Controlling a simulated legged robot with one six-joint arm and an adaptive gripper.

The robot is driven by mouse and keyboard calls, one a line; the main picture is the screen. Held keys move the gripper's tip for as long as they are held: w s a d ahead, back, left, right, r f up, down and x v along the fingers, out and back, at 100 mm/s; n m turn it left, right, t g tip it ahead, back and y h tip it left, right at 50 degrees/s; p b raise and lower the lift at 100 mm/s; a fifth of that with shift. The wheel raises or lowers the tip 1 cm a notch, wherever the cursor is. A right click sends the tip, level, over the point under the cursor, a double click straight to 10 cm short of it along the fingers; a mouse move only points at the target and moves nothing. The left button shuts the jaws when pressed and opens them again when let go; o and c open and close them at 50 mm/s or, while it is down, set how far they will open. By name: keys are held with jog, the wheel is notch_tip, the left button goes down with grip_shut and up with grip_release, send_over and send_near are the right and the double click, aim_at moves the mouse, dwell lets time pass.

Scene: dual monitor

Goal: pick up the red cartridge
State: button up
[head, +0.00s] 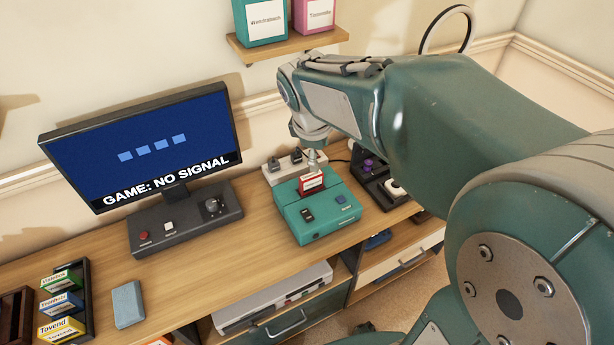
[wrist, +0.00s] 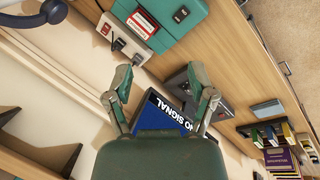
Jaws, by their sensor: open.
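The red cartridge (head: 311,183) with a pale label stands upright in the top of a teal console (head: 325,222) on the desk. In the wrist view, the cartridge (wrist: 142,23) and console (wrist: 183,15) lie near the top, beyond my fingertips. My gripper (wrist: 166,78) is open, its two fingers spread apart with nothing between them. In the head view, my arm's end hangs just above and behind the cartridge, and the fingers there are mostly hidden or too small to make out.
A monitor (head: 150,140) reading "GAME: NO SIGNAL" stands left of the console. A light power strip (head: 291,163) is behind the console, and a joystick unit (head: 366,172) is to its right. A cartridge rack (head: 88,290) and blue-grey block (head: 127,304) are at front left.

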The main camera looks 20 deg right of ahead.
jog(key=w+f+n+g+h, duration=0.1)
jog(key=w+f+n, duration=0.45)
jog(key=w, duration=0.25)
jog(key=n+g+h, duration=0.1)
jog(key=n, duration=0.3)
send_near(310, 175)
jog(key=x, duration=0.5)
jog(key=shift+d, duration=0.35)
jog(key=x, duration=0.5)
jog(key=shift+a+f, duration=0.2)
jog(key=shift+f, duration=0.05)
grip_shut()
